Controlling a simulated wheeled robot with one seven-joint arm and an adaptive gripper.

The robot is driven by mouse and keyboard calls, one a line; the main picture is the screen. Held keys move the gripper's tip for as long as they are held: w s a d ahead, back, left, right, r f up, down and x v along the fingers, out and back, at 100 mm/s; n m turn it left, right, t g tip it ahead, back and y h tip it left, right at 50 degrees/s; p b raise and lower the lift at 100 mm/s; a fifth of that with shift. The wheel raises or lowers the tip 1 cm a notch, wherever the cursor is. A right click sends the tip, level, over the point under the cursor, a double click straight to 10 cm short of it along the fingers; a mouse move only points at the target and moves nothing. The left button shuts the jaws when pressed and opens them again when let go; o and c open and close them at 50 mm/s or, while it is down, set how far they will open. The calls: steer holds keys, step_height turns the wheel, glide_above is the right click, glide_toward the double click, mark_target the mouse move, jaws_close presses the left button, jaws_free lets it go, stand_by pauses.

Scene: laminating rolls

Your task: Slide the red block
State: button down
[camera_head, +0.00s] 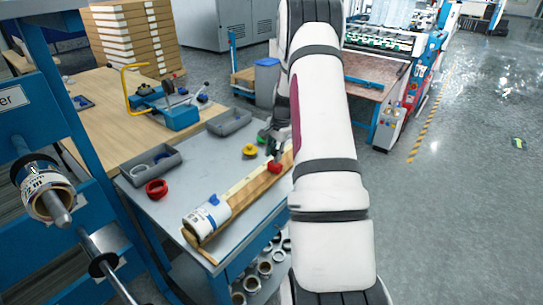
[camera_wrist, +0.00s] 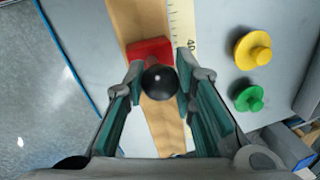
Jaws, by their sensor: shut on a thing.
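The red block (camera_head: 274,167) sits on a wooden rail (camera_head: 245,195) that runs along the grey table. In the wrist view the red block (camera_wrist: 148,49) lies across the brown rail, and a black ball knob (camera_wrist: 159,79) stands in front of it. My gripper (camera_head: 271,142) is over the block. In the wrist view my gripper (camera_wrist: 158,82) has its two fingers shut on the knob, one on each side. The knob and fingers hide part of the block.
A ruler strip (camera_wrist: 182,28) runs beside the rail. A white roll (camera_head: 205,221) with a blue piece (camera_head: 213,200) sits at the rail's near end. Yellow (camera_wrist: 252,49) and green (camera_wrist: 248,97) knobbed pieces stand beside it. A red ring (camera_head: 156,188) and grey trays (camera_head: 229,123) are on the table.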

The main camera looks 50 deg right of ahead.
mark_target(279, 167)
steer(key=c, duration=1.3)
jaws_free()
step_height(279, 167, up, 12)
steer(key=s, duration=0.2)
steer(key=shift+s+a, duration=0.15)
steer(key=shift+a, duration=0.05)
